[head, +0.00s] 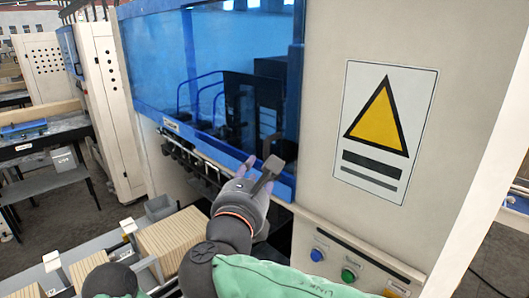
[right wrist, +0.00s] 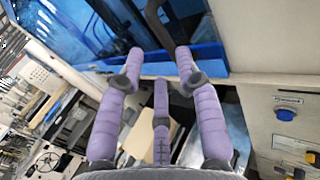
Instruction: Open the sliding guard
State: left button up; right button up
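The sliding guard (head: 215,65) is a blue see-through panel in a blue frame on the front of a cream machine. It covers the machine's opening. A grey-brown handle (head: 267,174) sits at its lower right corner. My right gripper (head: 262,166), with lilac fingers, is at this corner beside the handle. In the right wrist view the fingers (right wrist: 160,62) are spread apart, and the dark handle (right wrist: 158,24) lies just beyond and between the two upper fingertips. I cannot tell whether they touch it. My left gripper is not in view; a dark arm joint of mine shows at lower left.
A warning sign (head: 386,130) is on the cream panel at right. Stacks of kraft-coloured sheets (head: 173,238) lie below the guard. A grey bin (head: 160,207) stands behind them.

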aim_at(265, 155)
jog(key=shift+w+d+f+p, duration=0.15)
jog(key=shift+w+d, duration=0.1)
jog(key=shift+w, duration=1.3)
jog(key=shift+w+d+p, duration=0.1)
jog(key=shift+w+d, duration=0.2)
jog(key=shift+w, duration=1.3)
jog(key=shift+w+d+f+p, duration=0.15)
jog(key=shift+w+d, duration=0.1)
jog(key=shift+w, duration=1.3)
jog(key=shift+s+r, duration=0.15)
grip_shut()
